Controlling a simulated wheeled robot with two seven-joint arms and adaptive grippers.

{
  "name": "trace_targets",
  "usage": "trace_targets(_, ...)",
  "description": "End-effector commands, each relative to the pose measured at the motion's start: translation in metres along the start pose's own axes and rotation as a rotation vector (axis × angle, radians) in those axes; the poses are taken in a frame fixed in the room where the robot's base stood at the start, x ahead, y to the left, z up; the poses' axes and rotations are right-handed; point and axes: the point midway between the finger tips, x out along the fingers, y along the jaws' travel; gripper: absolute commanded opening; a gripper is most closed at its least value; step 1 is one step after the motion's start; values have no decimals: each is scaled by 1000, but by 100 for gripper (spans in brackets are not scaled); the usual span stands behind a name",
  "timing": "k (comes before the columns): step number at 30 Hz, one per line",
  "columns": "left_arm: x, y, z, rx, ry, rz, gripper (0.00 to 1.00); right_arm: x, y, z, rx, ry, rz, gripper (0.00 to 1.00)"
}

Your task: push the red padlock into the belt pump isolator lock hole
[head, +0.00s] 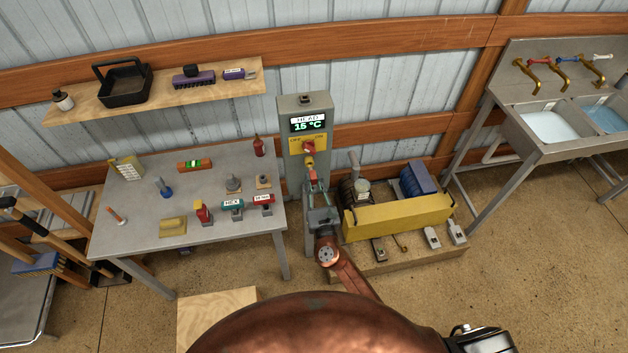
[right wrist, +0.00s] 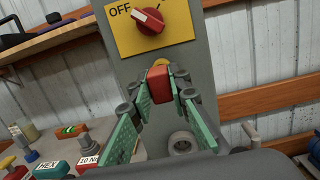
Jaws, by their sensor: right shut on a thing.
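The isolator is a yellow plate (head: 307,144) marked OFF and ON on a grey post; its red knob (right wrist: 149,21) has its white mark turned toward OFF. My right gripper (right wrist: 160,84) is in front of the post, below the plate, with its green fingers shut on the red padlock (right wrist: 159,80). The padlock also shows small in the head view (head: 312,174). A yellow part (right wrist: 161,63) shows just behind and above the padlock. The lock hole is hidden, and I cannot tell whether the padlock touches it.
A grey table (head: 150,240) with several tools and labelled blocks stands left of the post. A pump unit with a yellow guard (head: 398,216) stands at the right on a low plinth. A round grey fitting (right wrist: 182,143) is on the post below the gripper.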

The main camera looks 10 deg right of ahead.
Motion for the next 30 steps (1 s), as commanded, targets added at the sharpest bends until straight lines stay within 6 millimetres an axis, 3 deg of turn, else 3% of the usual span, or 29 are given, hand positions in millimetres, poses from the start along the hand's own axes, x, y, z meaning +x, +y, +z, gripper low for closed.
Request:
trace_targets(17, 1, 0, -2, 0, 2, 0, 40, 1, 0, 0, 0, 0, 0, 0)
trace_targets(30, 4, 0, -1, 0, 1, 0, 40, 13, 0, -2, 1, -1, 0, 0)
